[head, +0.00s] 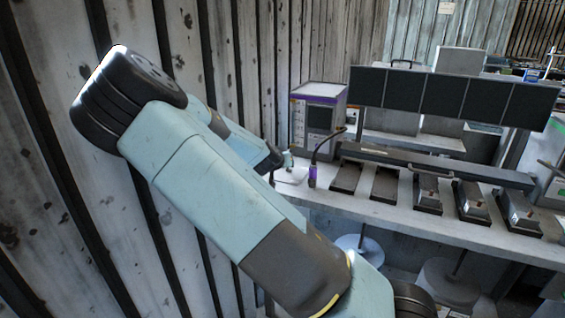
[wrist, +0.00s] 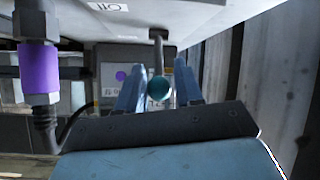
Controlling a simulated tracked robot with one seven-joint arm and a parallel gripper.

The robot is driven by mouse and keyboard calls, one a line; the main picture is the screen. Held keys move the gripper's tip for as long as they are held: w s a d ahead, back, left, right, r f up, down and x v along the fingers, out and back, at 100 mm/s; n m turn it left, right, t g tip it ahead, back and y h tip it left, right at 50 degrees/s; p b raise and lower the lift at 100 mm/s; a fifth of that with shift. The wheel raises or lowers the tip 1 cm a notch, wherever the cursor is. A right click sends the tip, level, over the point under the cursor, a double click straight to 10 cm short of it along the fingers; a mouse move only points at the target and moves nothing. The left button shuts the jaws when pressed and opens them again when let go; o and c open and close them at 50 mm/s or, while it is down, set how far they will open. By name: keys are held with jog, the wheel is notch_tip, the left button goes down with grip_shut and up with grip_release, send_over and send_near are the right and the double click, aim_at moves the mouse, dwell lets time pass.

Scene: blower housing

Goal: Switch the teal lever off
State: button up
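The teal lever's round knob (wrist: 159,89) shows in the wrist view, at the end of a dark stem that runs up to the pale surface at the top of the picture. My gripper (wrist: 159,70) has its two blue fingers apart, one on each side of the knob. The gaps beside the knob are narrow, and I cannot tell whether either finger touches it. In the head view my arm reaches toward the left end of the bench, and the lever cannot be made out there.
A label reading OFF (wrist: 108,6) appears upside down on the pale surface. A purple-banded cylinder (wrist: 39,68) with a dark hose is at left; it also stands on the bench (head: 313,177). A boxy instrument (head: 318,118) is behind it. A corrugated wall (head: 240,60) runs close beside my arm.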

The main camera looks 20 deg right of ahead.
jog(key=shift+o, duration=1.3)
jog(key=shift+r, duration=0.1)
jog(key=shift+r, duration=0.1)
jog(key=v, duration=1.3)
jog(key=shift+s+a, duration=0.15)
jog(key=shift+a, duration=0.05)
jog(key=shift+r, duration=0.1)
